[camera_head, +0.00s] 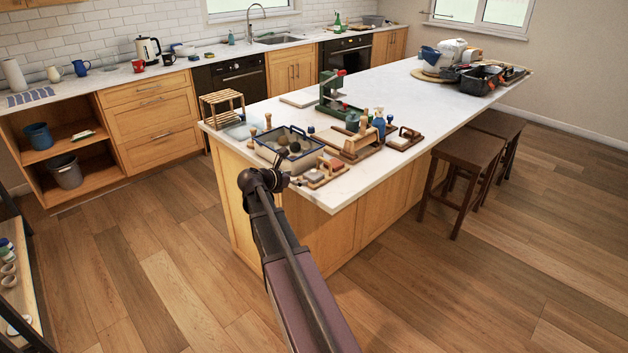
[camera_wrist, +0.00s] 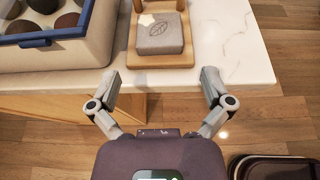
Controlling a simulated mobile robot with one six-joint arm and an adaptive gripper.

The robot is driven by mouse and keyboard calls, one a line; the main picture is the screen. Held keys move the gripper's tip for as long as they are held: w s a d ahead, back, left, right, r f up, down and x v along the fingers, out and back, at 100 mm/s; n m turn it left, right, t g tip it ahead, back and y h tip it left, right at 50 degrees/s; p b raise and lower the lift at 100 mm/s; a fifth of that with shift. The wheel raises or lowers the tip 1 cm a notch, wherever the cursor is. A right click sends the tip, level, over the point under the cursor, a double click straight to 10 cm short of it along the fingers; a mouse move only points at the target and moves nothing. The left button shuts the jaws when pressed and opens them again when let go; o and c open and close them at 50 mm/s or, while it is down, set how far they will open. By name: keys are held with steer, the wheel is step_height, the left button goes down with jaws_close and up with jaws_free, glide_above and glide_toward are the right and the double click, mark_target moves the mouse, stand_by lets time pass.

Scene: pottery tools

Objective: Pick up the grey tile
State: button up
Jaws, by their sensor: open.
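The grey tile (camera_wrist: 160,35) has a leaf mark pressed into its top. In the wrist view it rests on a small wooden stand (camera_wrist: 178,61) near the counter's front edge. In the head view the grey tile (camera_head: 313,176) is small, just right of my gripper (camera_head: 284,181). In the wrist view my gripper (camera_wrist: 160,76) is open and empty. Its two fingers are spread to either side, short of the tile and apart from it, around the counter edge in the picture.
A blue-rimmed tray (camera_wrist: 60,40) holding dark round pieces stands just left of the tile. In the head view, a reddish tile (camera_head: 333,165) and a green press (camera_head: 335,98) are on the island (camera_head: 430,105). Bare white counter lies right of the stand.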

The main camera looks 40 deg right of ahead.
mark_target(310, 176)
steer(key=shift+d+f, duration=0.1)
steer(key=shift+d, duration=0.25)
steer(key=shift+b+x, duration=0.95)
steer(key=shift+x, duration=1.55)
steer(key=shift+w, duration=0.1)
steer(key=c, duration=1)
